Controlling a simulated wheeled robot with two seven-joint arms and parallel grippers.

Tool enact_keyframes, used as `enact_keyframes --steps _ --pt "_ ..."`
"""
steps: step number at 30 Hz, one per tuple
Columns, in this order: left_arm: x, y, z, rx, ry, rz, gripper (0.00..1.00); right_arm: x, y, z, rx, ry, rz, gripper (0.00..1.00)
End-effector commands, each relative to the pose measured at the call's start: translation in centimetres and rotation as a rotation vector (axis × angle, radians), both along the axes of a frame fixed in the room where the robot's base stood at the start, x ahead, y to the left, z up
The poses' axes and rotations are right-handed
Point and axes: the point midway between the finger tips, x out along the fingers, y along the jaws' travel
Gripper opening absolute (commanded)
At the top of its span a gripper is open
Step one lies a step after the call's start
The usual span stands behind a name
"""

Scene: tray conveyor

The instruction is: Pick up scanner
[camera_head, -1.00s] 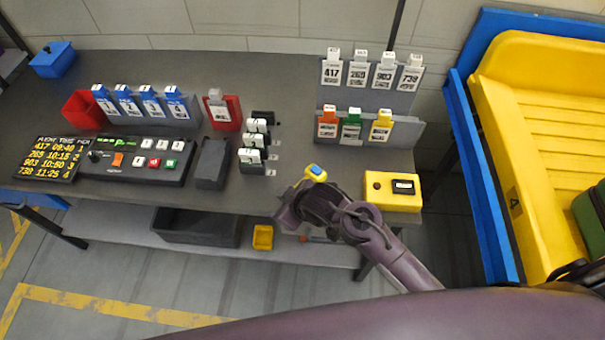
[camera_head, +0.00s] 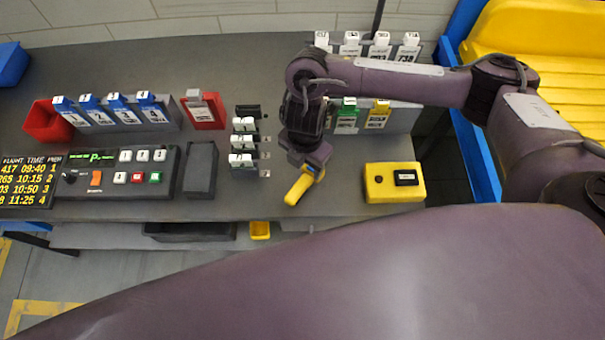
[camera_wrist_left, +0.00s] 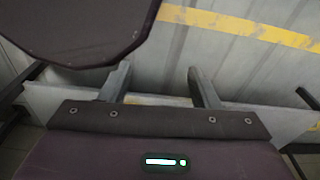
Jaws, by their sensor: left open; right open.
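The scanner appears to be the yellow handheld item (camera_head: 299,189) near the front edge of the grey table. It is tilted in the picture, and its upper end is partly hidden by my right gripper. My right gripper (camera_head: 309,160) reaches down over that upper end with its jaws open. I cannot tell whether the fingers touch it. My left gripper (camera_wrist_left: 160,86) is open and empty in the left wrist view, above the floor and a pale shelf edge. It is not visible in the head view.
A yellow box with a black window (camera_head: 393,183) stands right of the scanner. A black block (camera_head: 200,167) and a button panel (camera_head: 122,172) lie to the left. A rack with green and yellow tags (camera_head: 398,118) stands behind my right arm. Bare tabletop lies left of the scanner.

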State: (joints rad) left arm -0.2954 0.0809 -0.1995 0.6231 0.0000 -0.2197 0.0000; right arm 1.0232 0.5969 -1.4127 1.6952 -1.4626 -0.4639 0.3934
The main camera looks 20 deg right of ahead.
Motion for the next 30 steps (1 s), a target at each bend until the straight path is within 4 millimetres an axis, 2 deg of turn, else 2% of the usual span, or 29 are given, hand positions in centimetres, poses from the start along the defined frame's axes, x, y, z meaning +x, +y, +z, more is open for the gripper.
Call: enact_keyframes --steps 1,7,15,25,30 --pt "-0.3 0.0 -0.4 0.0 0.004 0.0 0.56 -0.2 0.0 -0.9 0.0 0.005 -0.001 0.56" --pt "-1.2 0.1 -1.1 0.001 0.016 0.0 0.56 -0.2 0.0 -2.9 0.003 0.005 0.0 0.56" --pt "-1.1 0.1 -2.1 0.001 0.016 0.0 0.56 -0.1 -0.3 -6.5 0.003 0.003 -0.001 0.56" --pt "-0.4 0.0 -2.1 -0.001 0.006 0.0 0.56 0.1 -0.3 -7.2 0.004 -0.002 0.001 0.56" --pt "-0.4 -0.1 -2.1 -0.001 0.005 0.0 0.56 0.1 -0.3 -7.1 0.003 -0.001 0.001 0.35"
